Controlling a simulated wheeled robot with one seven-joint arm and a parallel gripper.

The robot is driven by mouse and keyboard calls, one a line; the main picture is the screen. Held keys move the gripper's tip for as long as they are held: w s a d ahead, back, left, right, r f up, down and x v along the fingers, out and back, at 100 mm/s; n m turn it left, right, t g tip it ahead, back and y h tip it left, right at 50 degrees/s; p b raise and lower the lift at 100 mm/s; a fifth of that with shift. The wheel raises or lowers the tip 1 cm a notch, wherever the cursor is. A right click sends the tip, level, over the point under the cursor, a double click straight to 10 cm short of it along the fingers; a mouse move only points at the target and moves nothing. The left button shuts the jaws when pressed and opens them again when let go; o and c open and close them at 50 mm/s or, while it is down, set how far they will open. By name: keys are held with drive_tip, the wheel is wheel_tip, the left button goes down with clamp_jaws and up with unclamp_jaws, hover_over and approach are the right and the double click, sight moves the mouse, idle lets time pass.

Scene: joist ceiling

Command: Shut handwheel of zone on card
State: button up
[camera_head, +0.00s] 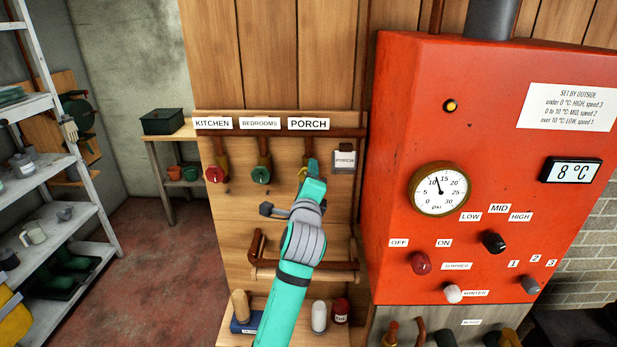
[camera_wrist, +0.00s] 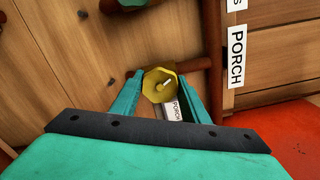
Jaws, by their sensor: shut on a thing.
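The card (camera_head: 344,160) on the wooden panel reads PORCH. The PORCH label (camera_head: 308,124) is above the rightmost of three handwheels; it also shows in the wrist view (camera_wrist: 237,57). The red handwheel (camera_head: 214,174) is under KITCHEN and the green handwheel (camera_head: 261,175) under BEDROOMS.
A red boiler cabinet (camera_head: 475,120) with a gauge (camera_head: 439,189), knobs and a display stands close on the right. A shelf (camera_head: 340,320) with small items is below the panel. Grey shelving (camera_head: 45,170) stands at left, with open floor (camera_head: 150,270) between.

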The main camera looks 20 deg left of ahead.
drive_tip(key=m, duration=0.5)
drive_tip(key=shift+f+m, duration=0.15)
drive_tip(key=shift+m, duration=0.15)
idle(0.4)
drive_tip(key=o, duration=1.1)
drive_tip(key=shift+c, duration=0.2)
drive_tip(key=shift+s, duration=0.1)
drive_tip(key=v, duration=1)
drive_tip(key=shift+s, duration=0.3)
drive_tip(key=shift+d, duration=0.1)
